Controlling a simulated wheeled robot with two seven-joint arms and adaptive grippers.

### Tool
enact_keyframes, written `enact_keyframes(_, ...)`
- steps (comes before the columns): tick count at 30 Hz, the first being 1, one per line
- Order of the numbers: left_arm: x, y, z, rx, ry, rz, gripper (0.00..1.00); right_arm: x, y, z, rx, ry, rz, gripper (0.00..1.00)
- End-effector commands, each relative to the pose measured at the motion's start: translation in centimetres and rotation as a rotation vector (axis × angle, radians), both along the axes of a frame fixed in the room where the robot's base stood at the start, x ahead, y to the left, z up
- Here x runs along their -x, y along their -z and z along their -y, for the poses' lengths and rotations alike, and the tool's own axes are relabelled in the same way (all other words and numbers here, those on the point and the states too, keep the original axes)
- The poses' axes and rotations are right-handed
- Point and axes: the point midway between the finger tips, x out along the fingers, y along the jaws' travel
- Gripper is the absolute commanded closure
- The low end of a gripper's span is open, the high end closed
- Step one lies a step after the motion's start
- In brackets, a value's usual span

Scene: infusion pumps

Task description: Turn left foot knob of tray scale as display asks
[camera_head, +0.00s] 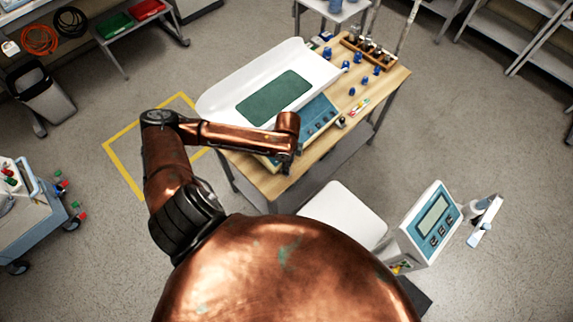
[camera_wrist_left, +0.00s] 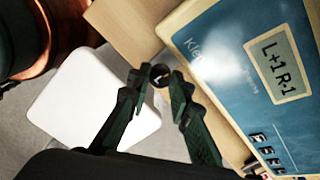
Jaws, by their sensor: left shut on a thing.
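The tray scale has a white curved tray (camera_head: 225,96) with a green mat (camera_head: 273,97) and stands on a wooden table. Its blue front panel (camera_head: 319,117) is partly hidden behind my left arm. In the left wrist view the panel's display (camera_wrist_left: 277,65) reads "L+1 R-1". A small dark round foot knob (camera_wrist_left: 160,74) with a pale mark sits at the corner beside the panel. My left gripper (camera_wrist_left: 158,82) has its two fingertips closed on either side of this knob. My right gripper is not in view.
The wooden table (camera_head: 395,78) carries several blue weights and a wooden rack (camera_head: 368,48) at the back right. A white seat (camera_head: 345,212) and a pedestal with another display (camera_head: 432,216) stand in front. A cart (camera_head: 35,225) is at left.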

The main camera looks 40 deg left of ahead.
Motion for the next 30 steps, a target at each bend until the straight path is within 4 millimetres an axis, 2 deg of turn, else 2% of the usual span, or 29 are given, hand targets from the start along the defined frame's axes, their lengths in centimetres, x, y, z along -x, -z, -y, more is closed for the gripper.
enact_keyframes(3, 0.0, -0.6, 0.0, 0.000, 0.072, 0.002, 1.00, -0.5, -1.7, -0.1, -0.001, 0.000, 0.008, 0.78)
enact_keyframes(15, 0.1, -0.6, 0.1, 0.001, 0.407, 0.001, 1.00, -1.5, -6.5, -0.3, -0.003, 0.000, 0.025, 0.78)
enact_keyframes(21, 0.0, -0.5, 0.1, 0.000, 0.547, 0.002, 1.00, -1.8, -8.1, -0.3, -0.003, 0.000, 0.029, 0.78)
enact_keyframes(30, 0.1, -0.2, 0.1, 0.002, 0.675, 0.001, 1.00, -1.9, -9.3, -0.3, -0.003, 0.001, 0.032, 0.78)
